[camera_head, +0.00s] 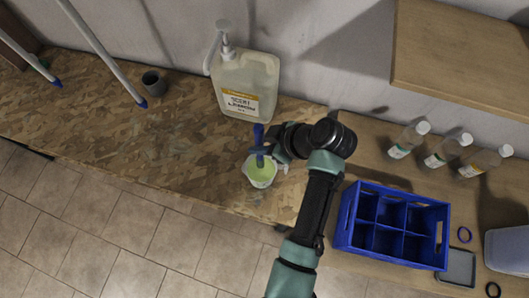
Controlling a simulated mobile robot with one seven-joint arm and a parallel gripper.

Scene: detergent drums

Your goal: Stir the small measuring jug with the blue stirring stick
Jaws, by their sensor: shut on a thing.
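The small measuring jug (260,174) stands on the wood-chip worktop near its front edge. It is pale and holds a green liquid. The blue stirring stick (259,135) is roughly upright, with its lower end inside the jug. My gripper (262,151) is shut on the blue stick just above the jug's rim, reaching in from the right. The stick's lowest part is hidden in the liquid.
A large jug with a pump, labelled lemon scent (245,83), stands behind. A blue divided crate (393,226) is at right, with several bottles (408,139) behind it. A grey cup (154,83) stands at left. The worktop (150,140) left of the jug is clear.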

